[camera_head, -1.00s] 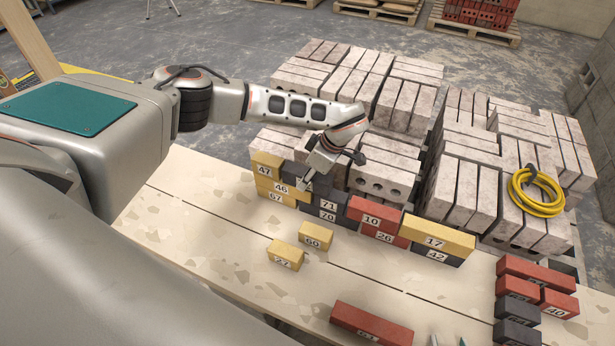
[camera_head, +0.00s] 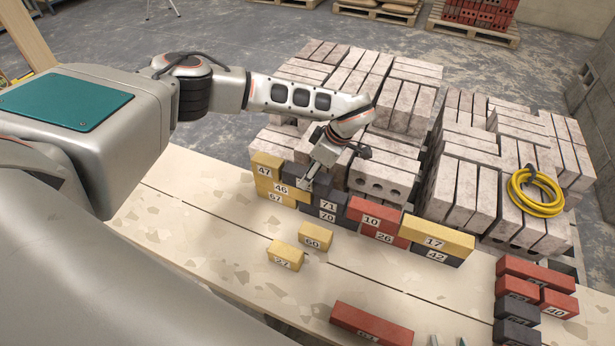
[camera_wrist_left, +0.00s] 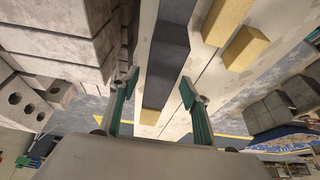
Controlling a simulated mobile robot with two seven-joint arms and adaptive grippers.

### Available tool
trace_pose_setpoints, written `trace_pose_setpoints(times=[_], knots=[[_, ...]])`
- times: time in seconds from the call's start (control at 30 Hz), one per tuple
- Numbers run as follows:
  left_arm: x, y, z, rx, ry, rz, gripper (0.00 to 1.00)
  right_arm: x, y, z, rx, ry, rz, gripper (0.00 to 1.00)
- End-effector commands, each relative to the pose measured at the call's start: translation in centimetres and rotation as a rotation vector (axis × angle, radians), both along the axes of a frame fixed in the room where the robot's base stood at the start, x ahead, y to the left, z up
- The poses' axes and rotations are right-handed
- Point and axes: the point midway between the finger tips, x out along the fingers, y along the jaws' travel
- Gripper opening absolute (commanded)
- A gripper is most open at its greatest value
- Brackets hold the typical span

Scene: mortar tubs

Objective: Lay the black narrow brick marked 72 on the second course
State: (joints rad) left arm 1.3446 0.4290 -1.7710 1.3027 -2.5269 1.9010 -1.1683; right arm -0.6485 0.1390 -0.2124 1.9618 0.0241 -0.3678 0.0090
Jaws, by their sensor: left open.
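A black brick (camera_head: 291,169) lies on top of the wall, to the right of yellow brick 47 (camera_head: 265,168) and level with it, above bricks 46 and 71. My gripper hides its number, so I cannot read it as 72. My left gripper (camera_head: 310,180) is at this brick. In the left wrist view the left gripper's teal fingers (camera_wrist_left: 158,90) stand apart, one on each side of the dark brick (camera_wrist_left: 160,88), with gaps visible. The tips of my right gripper (camera_head: 447,341) show at the bottom edge, apart, with nothing seen between them.
Yellow bricks 60 (camera_head: 316,235) and 27 (camera_head: 285,254) and a red brick (camera_head: 371,324) lie loose on the table. Red and black bricks (camera_head: 537,275) are stacked at the right. Pale block stacks (camera_head: 380,180) stand close behind the wall, one with a yellow hose (camera_head: 537,207).

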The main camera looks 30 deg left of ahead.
Motion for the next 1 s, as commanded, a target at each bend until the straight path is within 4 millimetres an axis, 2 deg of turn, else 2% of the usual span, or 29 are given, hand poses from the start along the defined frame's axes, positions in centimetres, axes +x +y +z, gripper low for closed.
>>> trace_pose_setpoints(times=[0.03,0.2,0.43,0.6,1.0], knots=[[0.2,-0.5,1.2,0.000,-0.005,-0.004,0.47,0.0,0.0,0.0,0.000,0.000,0.000,0.40],[0.2,-1.8,4.4,0.000,-0.004,-0.003,0.47,0.0,0.0,-0.1,0.000,0.000,0.000,0.40],[0.2,-3.1,7.5,0.000,-0.002,-0.002,0.47,0.0,0.0,-0.2,0.000,0.000,0.000,0.40],[0.1,-3.4,8.3,0.001,0.001,-0.001,0.47,0.0,0.0,-0.2,0.000,0.000,0.000,0.40],[0.2,-3.4,8.3,0.000,0.001,-0.001,0.47,0.0,0.0,-0.2,0.000,0.000,0.000,0.40]])
